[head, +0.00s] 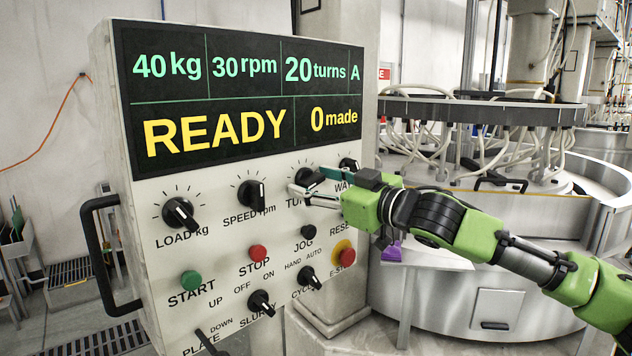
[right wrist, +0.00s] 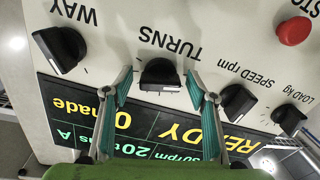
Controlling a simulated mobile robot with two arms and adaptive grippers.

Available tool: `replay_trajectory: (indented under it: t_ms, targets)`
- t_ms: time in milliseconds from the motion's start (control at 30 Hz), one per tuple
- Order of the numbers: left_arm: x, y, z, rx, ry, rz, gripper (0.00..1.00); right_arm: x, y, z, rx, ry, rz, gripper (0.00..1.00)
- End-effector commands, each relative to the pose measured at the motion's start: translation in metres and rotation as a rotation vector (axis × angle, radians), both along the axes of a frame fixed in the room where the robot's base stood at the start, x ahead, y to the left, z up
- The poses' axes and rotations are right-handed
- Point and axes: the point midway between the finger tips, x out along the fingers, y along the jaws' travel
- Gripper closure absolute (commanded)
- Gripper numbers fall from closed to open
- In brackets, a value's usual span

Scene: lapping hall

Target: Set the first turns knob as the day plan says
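The turns knob (head: 304,175) is a black knob on the sloping panel, partly hidden by my right gripper (head: 309,184) in the head view. In the right wrist view the knob (right wrist: 160,74) sits between the two fingertips. The fingers are open, one on each side, with a small gap visible to the knob on both sides. The display (head: 245,95) reads 40 kg, 30 rpm, 20 turns, A, READY and 0 made. My left gripper is not in view. No day plan shows in these frames.
The speed knob (head: 251,195) and load knob (head: 180,213) are left of the turns knob; the way knob (head: 349,165) is close on its right. Below are the green start button (head: 191,281), red stop button (head: 258,252) and emergency stop (head: 343,253). A lapping machine (head: 470,110) stands behind.

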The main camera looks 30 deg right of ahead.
Motion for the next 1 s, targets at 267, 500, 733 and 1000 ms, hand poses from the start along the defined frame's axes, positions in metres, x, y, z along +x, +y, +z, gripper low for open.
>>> replay_trajectory:
  t_ms: [267, 500, 733, 1000]
  targets:
    - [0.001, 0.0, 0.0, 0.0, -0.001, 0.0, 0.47, 0.0, 0.0, 0.0, 0.0, 0.0, 0.0, 0.86]
    - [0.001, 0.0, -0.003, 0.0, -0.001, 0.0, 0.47, 0.0, 0.0, 0.0, 0.041, 0.005, 0.0, 0.86]
    - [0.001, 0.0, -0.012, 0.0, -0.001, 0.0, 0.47, 0.0, 0.0, -0.001, 0.171, 0.028, 0.001, 0.86]
    - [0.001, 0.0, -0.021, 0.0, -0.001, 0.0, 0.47, 0.0, 0.0, -0.001, 0.353, 0.061, 0.002, 0.86]
